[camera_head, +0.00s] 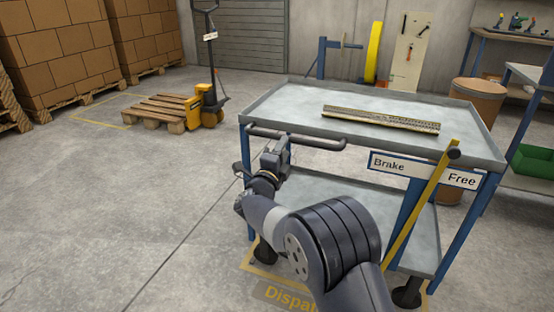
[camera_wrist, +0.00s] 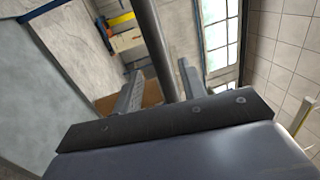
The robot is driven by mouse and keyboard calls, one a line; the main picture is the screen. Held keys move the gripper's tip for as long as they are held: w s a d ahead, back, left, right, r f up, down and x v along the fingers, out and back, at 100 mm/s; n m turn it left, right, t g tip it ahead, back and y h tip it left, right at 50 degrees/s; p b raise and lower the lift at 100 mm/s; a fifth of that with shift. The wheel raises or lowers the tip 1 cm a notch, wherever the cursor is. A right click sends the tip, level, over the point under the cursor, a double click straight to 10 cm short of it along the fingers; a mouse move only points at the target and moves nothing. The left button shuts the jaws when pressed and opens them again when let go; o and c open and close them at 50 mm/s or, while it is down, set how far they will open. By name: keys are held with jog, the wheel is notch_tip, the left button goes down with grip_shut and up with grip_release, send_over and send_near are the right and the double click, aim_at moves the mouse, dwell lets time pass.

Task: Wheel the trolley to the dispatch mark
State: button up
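The trolley (camera_head: 480,151) has a grey top, a lower shelf and blue legs. Its dark push handle (camera_head: 310,140) runs along the near left side. My gripper (camera_head: 284,146) is at this handle. In the wrist view a dark bar (camera_wrist: 151,35) passes between the two fingers of my gripper (camera_wrist: 160,82), with gaps showing beside it, so the fingers look open. A yellow lever (camera_head: 425,205) leans right, its knob by the word Free on the Brake/Free plate (camera_head: 390,166). The dispatch mark (camera_head: 288,298), a yellow floor outline with a label, lies under the trolley's near side, partly hidden by my arm.
A yellow pallet jack (camera_head: 209,100) with a wooden pallet (camera_head: 165,110) stands at the back left, near stacked cartons (camera_head: 58,55). A brown drum (camera_head: 478,99) and a workbench are at the right. A long patterned strip (camera_head: 380,119) lies on the trolley. The left floor is clear.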

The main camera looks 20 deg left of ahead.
aim_at(290, 141)
jog(key=s, duration=0.3)
jog(key=s+f, duration=0.1)
jog(key=s, duration=0.1)
jog(key=shift+p, duration=0.35)
jog(key=w, duration=0.3)
jog(key=w+r+b, duration=0.1)
jog(key=w, duration=0.3)
jog(key=w+r+b, duration=0.1)
jog(key=w, duration=0.2)
jog(key=shift+w, duration=0.25)
jog(key=shift+d, duration=0.25)
